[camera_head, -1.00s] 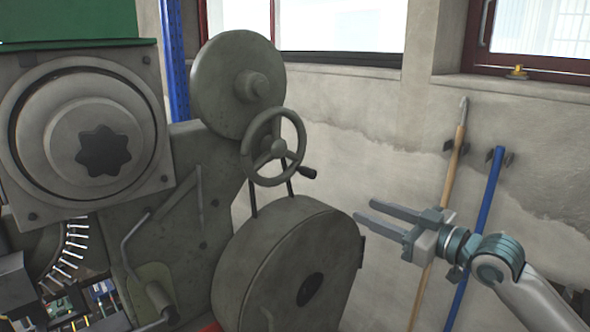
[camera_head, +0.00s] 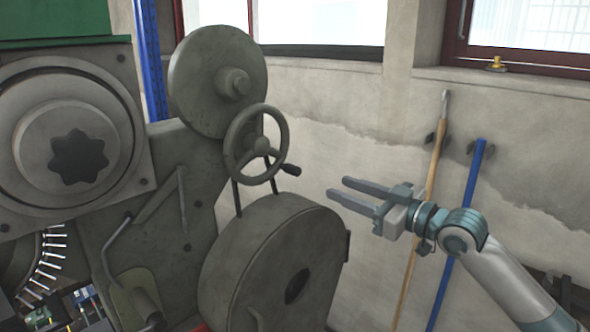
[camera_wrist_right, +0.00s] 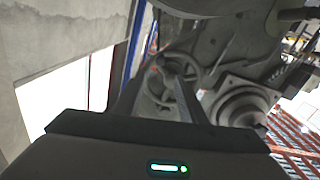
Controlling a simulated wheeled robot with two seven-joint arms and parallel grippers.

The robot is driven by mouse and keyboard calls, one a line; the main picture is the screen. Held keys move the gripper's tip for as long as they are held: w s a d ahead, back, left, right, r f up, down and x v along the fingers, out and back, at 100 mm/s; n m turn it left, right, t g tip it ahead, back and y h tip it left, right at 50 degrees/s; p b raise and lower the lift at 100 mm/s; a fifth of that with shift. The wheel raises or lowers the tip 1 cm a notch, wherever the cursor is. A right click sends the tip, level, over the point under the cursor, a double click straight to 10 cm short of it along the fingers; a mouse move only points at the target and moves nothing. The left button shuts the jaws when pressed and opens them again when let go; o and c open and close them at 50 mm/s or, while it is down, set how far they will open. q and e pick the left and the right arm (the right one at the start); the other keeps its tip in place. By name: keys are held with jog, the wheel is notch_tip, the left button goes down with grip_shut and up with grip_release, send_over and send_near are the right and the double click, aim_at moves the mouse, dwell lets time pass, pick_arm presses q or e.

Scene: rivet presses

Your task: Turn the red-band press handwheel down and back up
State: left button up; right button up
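The grey handwheel (camera_head: 256,144) with three spokes and a dark crank knob (camera_head: 291,169) stands on the press (camera_head: 180,160) in the head view. In the right wrist view the handwheel (camera_wrist_right: 178,76) shows ahead, between and beyond the fingers. My right gripper (camera_head: 350,194) is open and empty, to the right of and a little below the handwheel, apart from it. It also shows in the right wrist view (camera_wrist_right: 158,92), fingers spread. A little red shows at the press's foot (camera_head: 200,328); I cannot tell whether it is a band. My left gripper is not in view.
A large round housing (camera_head: 270,270) lies below the handwheel and a disc (camera_head: 217,82) above it. A wooden pole (camera_head: 424,200) and a blue pole (camera_head: 462,230) lean on the wall (camera_head: 340,150) behind my right arm. Free space lies between gripper and handwheel.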

aim_at(299, 169)
jog(key=p+x, duration=0.4)
jog(key=x, duration=1)
jog(key=shift+r+p, duration=0.1)
jog(key=shift+p, duration=0.25)
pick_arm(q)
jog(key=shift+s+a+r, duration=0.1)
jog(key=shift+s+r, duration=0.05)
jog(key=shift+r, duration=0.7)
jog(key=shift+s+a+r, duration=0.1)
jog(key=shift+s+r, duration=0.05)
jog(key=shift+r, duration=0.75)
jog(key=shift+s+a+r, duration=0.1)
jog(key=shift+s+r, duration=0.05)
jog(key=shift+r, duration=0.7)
pick_arm(e)
jog(key=shift+w+a, duration=0.5)
jog(key=shift+w, duration=0.05)
grip_shut()
